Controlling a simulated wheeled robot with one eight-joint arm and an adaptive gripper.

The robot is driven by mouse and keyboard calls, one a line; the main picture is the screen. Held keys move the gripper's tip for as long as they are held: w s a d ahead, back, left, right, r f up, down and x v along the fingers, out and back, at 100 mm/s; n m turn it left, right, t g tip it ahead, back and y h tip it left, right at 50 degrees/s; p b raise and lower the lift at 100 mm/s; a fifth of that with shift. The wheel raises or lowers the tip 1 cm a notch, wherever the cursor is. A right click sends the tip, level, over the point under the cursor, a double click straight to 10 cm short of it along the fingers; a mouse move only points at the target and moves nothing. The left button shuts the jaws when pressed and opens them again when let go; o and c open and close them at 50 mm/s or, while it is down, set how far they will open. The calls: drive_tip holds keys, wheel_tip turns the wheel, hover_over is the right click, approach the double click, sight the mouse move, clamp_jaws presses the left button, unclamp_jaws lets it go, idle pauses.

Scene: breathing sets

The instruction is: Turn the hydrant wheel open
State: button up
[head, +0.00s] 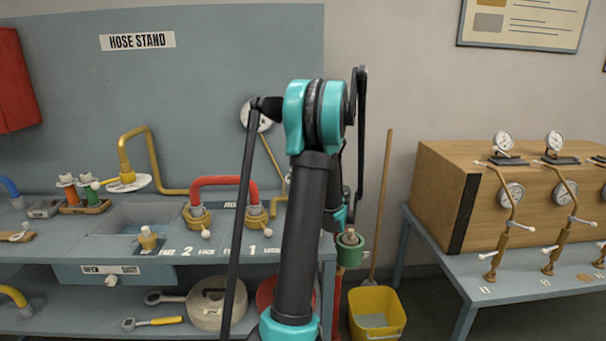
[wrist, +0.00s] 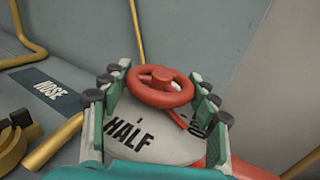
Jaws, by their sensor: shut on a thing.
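The red hydrant wheel (wrist: 160,97) shows in the wrist view, between the two fingers of my gripper (wrist: 158,82). The fingers are closed in on it from left and right. Beneath the wheel is a pale dial plate (wrist: 155,148) marked HALF. A second label near the right finger is partly covered. A short red pointer (wrist: 179,120) shows below the wheel, to the right of HALF. In the head view my own arm hides the wheel, and I cannot make out the fingers there.
The hose stand bench (head: 60,247) is on the left, with a red hose bend (head: 225,183). A yellow bucket (head: 377,312) stands on the floor, and a gauge table (head: 505,290) is at right.

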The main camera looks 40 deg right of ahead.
drive_tip(key=n+y, duration=0.3)
drive_tip(key=y, duration=0.1)
drive_tip(key=n+g+y, duration=0.1)
drive_tip(key=n+y, duration=0.2)
drive_tip(key=y, duration=0.2)
drive_tip(key=shift+n+g+y, duration=0.3)
drive_tip(key=shift+y, duration=0.2)
drive_tip(key=o, duration=1.2)
drive_tip(key=v, duration=1.2)
